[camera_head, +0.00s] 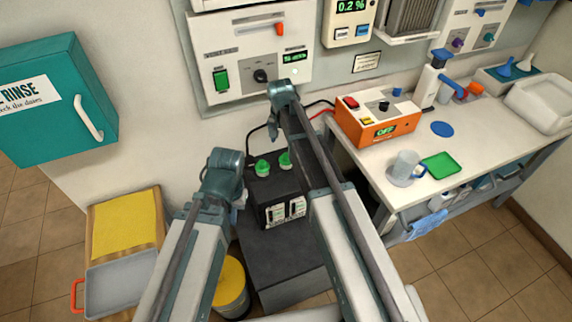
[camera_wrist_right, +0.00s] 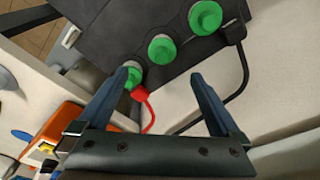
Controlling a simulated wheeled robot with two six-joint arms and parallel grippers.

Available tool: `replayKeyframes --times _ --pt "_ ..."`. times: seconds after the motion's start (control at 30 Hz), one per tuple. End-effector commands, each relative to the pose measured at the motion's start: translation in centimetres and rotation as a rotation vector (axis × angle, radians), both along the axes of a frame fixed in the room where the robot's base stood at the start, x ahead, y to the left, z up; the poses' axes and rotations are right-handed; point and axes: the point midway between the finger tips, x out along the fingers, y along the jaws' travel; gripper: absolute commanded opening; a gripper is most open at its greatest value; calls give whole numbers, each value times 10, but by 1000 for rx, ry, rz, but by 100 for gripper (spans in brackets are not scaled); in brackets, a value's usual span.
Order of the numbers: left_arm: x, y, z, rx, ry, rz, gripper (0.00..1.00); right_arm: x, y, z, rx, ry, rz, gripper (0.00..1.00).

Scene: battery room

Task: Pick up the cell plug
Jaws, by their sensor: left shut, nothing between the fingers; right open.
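Green cell plugs sit on top of a black battery. Two show in the head view, one at the left (camera_head: 262,167) and one beside my right arm (camera_head: 285,160). In the right wrist view, three plugs stand in a row: top right (camera_wrist_right: 205,16), middle (camera_wrist_right: 162,48) and lower left (camera_wrist_right: 131,78), the last partly hidden by a finger. The battery (camera_head: 272,191) stands on a dark grey stand. My right gripper (camera_wrist_right: 163,75) is open and empty, its fingers pointing toward the row. My left gripper (camera_head: 224,160) is shut and empty, left of the battery.
Red and black cables run by the battery. A workbench (camera_head: 375,170) at right bears an orange charger (camera_head: 377,119), a clear jug (camera_head: 404,166) and a green tray (camera_head: 440,165). A yellow bin (camera_head: 232,288) stands below. A teal cabinet (camera_head: 55,100) hangs at left.

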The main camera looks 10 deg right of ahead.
Motion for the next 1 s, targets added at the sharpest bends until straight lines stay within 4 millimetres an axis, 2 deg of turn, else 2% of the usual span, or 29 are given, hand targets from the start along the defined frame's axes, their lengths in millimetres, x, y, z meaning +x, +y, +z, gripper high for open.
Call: replayKeyframes --times 0.03,0.2,0.57,1.0 --pt "0 0 -16 0 0 0 0 2 -1 -16 0 0 0 100" --pt "0 0 -37 0 0 1 0 4 -2 -37 0 0 0 100" --pt "0 0 -43 0 0 0 0 6 -3 -43 0 0 0 100" --pt "0 0 -91 0 0 0 0 14 -5 -91 0 0 0 100"
